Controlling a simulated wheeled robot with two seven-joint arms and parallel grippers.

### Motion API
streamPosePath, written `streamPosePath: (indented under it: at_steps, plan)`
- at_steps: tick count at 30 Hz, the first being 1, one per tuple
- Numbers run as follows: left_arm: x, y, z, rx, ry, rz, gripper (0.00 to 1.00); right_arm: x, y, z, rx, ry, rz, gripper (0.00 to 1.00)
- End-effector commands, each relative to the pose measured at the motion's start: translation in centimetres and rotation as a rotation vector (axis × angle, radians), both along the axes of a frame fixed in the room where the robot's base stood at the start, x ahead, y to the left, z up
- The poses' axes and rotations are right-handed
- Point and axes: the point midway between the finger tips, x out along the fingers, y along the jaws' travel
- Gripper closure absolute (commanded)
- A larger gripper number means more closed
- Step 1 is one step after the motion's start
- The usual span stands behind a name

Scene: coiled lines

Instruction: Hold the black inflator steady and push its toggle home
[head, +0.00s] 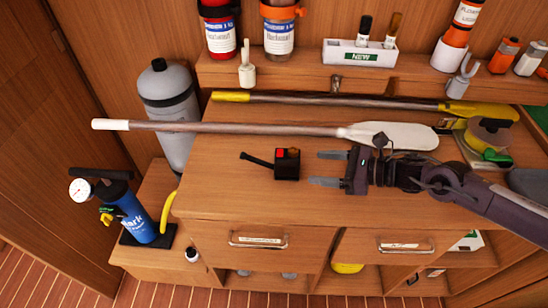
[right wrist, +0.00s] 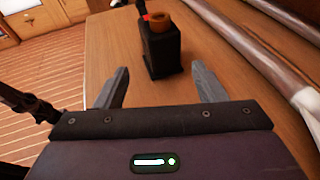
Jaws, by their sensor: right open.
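The black inflator (head: 287,165) is a small black box with a red patch on top, standing on the wooden counter. Its toggle (head: 257,160), a thin black lever, sticks out to the left, away from my right gripper. My right gripper (head: 314,168) is open and empty just right of the box, its fingers pointing at it without touching. In the right wrist view the inflator (right wrist: 160,48) stands upright beyond and between the fingertips, with an orange-brown ring on top. The toggle is mostly hidden there. My left gripper is not in view.
A white-bladed paddle (head: 240,128) lies behind the inflator, with a yellow-bladed paddle (head: 330,101) farther back. A blue pump (head: 138,215) and a grey cylinder (head: 170,105) stand left. The counter (head: 225,185) is bare left and in front of the inflator, above its drawers.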

Motion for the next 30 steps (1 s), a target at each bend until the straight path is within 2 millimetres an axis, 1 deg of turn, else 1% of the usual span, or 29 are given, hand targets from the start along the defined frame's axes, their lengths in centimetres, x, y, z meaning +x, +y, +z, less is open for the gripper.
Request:
streamPosePath:
  at_steps: [3,7,10,12,15,21,30]
  plan:
    - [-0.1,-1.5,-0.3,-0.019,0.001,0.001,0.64,0.4,1.6,-0.6,0.001,0.001,0.003,0.36]
    - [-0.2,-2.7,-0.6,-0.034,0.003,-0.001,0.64,0.9,3.4,-1.2,0.002,0.001,0.003,0.36]
    - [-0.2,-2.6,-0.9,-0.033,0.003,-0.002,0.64,1.4,4.8,-1.6,0.002,0.0,0.003,0.36]
    - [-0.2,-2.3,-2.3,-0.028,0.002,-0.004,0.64,1.7,5.6,-2.4,0.002,0.0,0.002,0.36]
    - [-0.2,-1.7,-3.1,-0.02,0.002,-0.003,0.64,2.0,6.6,-2.6,0.002,0.0,0.001,0.36]
    - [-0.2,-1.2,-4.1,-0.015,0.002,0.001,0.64,2.4,7.9,-2.7,0.001,0.001,0.0,0.36]
    - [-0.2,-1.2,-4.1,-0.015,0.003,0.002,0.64,2.5,8.1,-2.6,0.0,0.002,-0.002,0.36]
